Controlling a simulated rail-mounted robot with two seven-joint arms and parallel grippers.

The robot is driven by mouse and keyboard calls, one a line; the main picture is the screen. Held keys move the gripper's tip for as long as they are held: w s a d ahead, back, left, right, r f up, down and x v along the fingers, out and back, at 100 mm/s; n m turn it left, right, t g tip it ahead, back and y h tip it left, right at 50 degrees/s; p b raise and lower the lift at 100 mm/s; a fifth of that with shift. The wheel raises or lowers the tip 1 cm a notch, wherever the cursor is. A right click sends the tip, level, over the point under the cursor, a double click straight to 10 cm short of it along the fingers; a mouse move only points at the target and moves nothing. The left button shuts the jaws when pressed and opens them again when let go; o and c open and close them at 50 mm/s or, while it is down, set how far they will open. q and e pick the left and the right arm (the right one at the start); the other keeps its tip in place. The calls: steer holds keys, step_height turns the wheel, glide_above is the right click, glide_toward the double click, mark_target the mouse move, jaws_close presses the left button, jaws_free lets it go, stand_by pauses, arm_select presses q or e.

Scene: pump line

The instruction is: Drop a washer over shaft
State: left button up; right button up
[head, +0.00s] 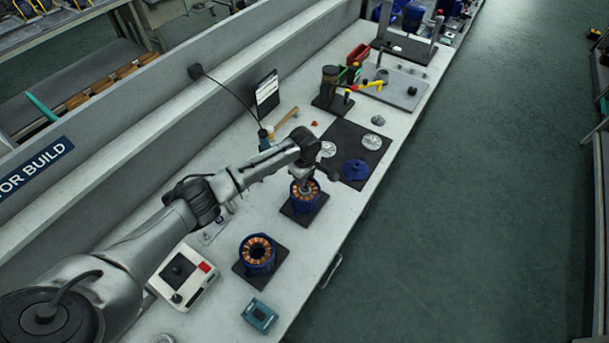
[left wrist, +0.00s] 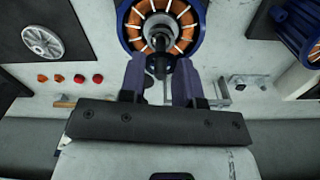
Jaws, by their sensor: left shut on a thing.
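My left gripper (left wrist: 162,75) is shut on a small dark round piece (left wrist: 160,67) between its fingertips. I cannot tell for sure whether this is the washer. In the left wrist view a dark upright shaft end (left wrist: 159,47) shows just beyond the fingertips, in front of a stator with copper windings (left wrist: 135,15); whether piece and shaft touch is unclear. In the head view my left gripper (head: 304,184) is directly above the blue-cased stator (head: 302,206) on a black pad, and it hides the shaft. My right gripper is not in view.
A second stator (head: 257,254) stands nearer on its own pad. A black mat (head: 343,132) beyond holds silver discs (head: 372,141) and a blue disc (head: 355,170). A control box (head: 183,277) and a teal device (head: 260,315) lie nearby. A monitor (head: 267,93) stands behind.

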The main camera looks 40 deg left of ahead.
arm_select(q)
steer(key=shift+f, duration=0.4)
steer(key=o, duration=1.1)
steer(key=shift+c, duration=0.2)
steer(key=shift+r, duration=0.1)
step_height(320, 180, up, 5)
steer(key=p, duration=0.6)
